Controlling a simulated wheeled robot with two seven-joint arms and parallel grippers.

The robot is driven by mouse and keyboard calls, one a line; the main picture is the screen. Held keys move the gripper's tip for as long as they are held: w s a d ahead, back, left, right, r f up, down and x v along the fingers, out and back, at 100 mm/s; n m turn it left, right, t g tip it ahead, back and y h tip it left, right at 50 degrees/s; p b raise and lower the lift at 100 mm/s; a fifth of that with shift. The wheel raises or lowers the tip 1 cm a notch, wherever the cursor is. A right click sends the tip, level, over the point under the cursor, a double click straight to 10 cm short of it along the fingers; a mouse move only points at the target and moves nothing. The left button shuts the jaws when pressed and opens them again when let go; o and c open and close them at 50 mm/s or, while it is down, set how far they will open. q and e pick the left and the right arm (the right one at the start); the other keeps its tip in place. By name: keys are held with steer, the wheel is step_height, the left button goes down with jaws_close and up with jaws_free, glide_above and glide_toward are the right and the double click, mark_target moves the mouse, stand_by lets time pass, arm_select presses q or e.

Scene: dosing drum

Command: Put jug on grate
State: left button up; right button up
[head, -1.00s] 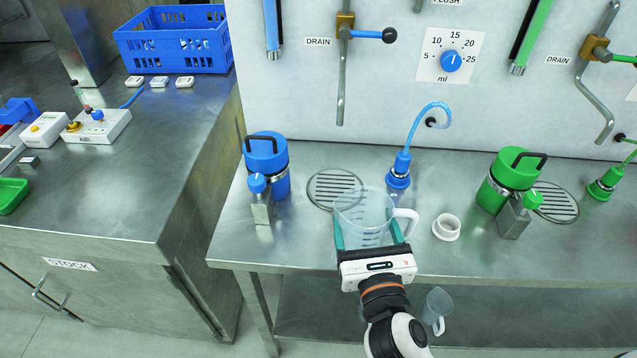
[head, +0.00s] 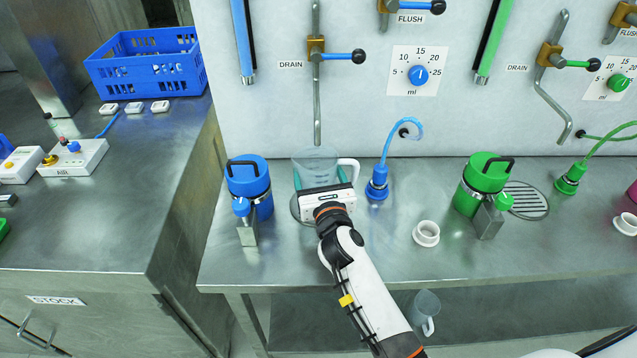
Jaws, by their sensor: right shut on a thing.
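The clear jug (head: 315,163) with its white handle at the right is upright in my right gripper (head: 322,182), whose teal fingers are shut on it. The jug is over the round slotted grate (head: 296,209) between the blue drum and the blue hose fitting. Jug and gripper hide most of this grate, and I cannot tell whether the jug's base touches it. My left gripper is not in view.
The blue drum (head: 248,180) stands close left of the jug, the blue hose fitting (head: 377,184) close right. A second jug (head: 425,306) is below the bench.

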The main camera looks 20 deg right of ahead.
steer(key=shift+a+f, duration=0.1)
steer(key=shift+f, duration=1.25)
steer(key=shift+s+f+b, duration=0.1)
steer(key=shift+b, duration=0.2)
steer(key=o, duration=1)
steer(key=shift+s, duration=0.2)
steer(key=s, duration=0.7)
steer(key=s+a+b, duration=0.1)
steer(key=s, duration=0.3)
steer(key=shift+s, duration=0.3)
